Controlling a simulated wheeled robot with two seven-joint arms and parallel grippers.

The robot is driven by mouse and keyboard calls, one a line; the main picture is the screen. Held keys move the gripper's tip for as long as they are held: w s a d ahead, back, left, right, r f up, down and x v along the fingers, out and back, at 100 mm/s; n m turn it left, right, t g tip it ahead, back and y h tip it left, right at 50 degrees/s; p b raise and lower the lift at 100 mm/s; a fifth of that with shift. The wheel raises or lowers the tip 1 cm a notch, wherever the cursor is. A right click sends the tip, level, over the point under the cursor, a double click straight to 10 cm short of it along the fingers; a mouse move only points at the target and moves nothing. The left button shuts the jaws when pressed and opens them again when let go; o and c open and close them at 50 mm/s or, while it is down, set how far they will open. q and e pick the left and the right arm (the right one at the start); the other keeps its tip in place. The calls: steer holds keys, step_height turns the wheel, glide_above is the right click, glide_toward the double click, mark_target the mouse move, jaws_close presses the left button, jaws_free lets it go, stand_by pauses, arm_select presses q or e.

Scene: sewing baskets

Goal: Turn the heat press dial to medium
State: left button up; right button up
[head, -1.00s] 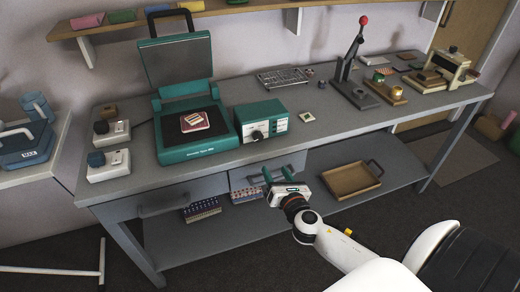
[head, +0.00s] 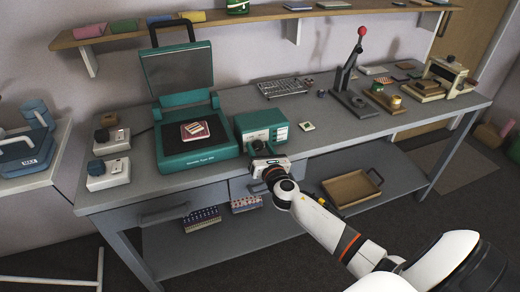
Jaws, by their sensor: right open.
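The teal heat press (head: 199,160) stands on the workbench with its lid raised, and a small patterned fabric piece (head: 195,131) lies on its dark plate. The teal control box (head: 262,119) stands just right of it, with a pale front panel (head: 278,131). My right gripper (head: 259,149) is open, right in front of the lower left of that panel. It covers the dial area, so I cannot tell the dial's setting or whether the fingers touch it. My left gripper is not in view.
Two white switch boxes (head: 108,174) with knobs stand at the bench's left. A small pale square piece (head: 306,126) lies right of the control box. A lever press (head: 351,80) stands farther right. A wooden tray (head: 352,188) rests on the lower shelf.

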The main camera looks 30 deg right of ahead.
steer(key=shift+c, duration=0.2)
steer(key=c, duration=0.9)
steer(key=shift+c, duration=0.2)
